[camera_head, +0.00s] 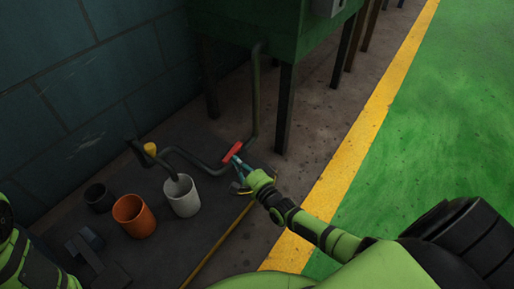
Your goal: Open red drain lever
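The red drain lever (232,152) is a short red handle on a dark pipe (197,160) low above the floor, left of a leg of the green tank. My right gripper (239,168) reaches in from the lower right, with its fingertips at or just below the lever's near side. The fingers are small and dark here, so I cannot tell if they touch it or how far they are apart. Part of my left arm (22,262) shows at the lower left edge; its gripper cannot be made out.
A white cup (182,197) stands under the pipe's downturned end, beside an orange cup (134,216) and a black cup (99,197). The green tank (262,28) stands on dark legs behind. A yellow floor line (372,120) borders open green floor at right.

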